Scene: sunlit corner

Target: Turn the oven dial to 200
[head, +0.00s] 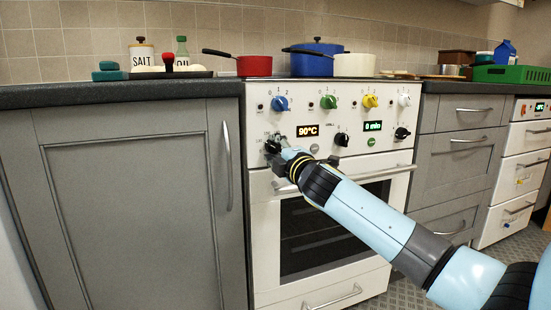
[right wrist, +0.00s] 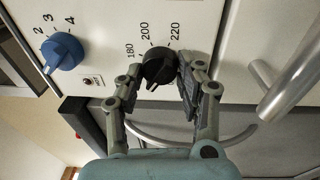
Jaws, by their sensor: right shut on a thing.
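The oven dial (head: 272,147) is a black knob at the left of the lower row on the white oven's front panel. My right gripper (head: 279,152) reaches it from the lower right and is shut on it. In the right wrist view the dial (right wrist: 157,64) is between the two fingers, with the marks 180, 200 and 220 printed around it. I cannot tell for sure which mark it points at. The orange display (head: 308,130) reads 90°C. My left gripper is not in view.
A blue knob (head: 280,103), a green knob (head: 328,101), a yellow knob (head: 370,100) and a white knob (head: 404,100) sit above. Another black knob (head: 342,139) is to the right. The oven door handle (head: 375,174) crosses below. Pots stand on the hob.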

